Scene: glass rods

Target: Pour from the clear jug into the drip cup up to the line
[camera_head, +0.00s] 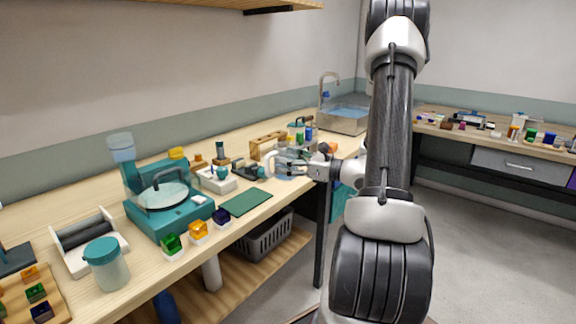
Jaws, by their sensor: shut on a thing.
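My gripper (312,168) reaches in from the right over the bench and is shut on the clear jug (285,161). The jug looks upright, near the bench's front edge; I cannot tell whether it touches the bench. Its contents are too small to make out. A clear cup with bluish contents (121,149), which looks like the drip cup, stands at the left on the teal machine (170,216), well apart from my gripper. Its line cannot be made out.
A lidded jar (107,264) and a white roller stand (88,241) are at the front left. Coloured cubes (198,230) line the front edge near the teal machine. A green mat (246,202) lies bare. A sink (344,119) is at the back. A grey basket (264,236) sits below.

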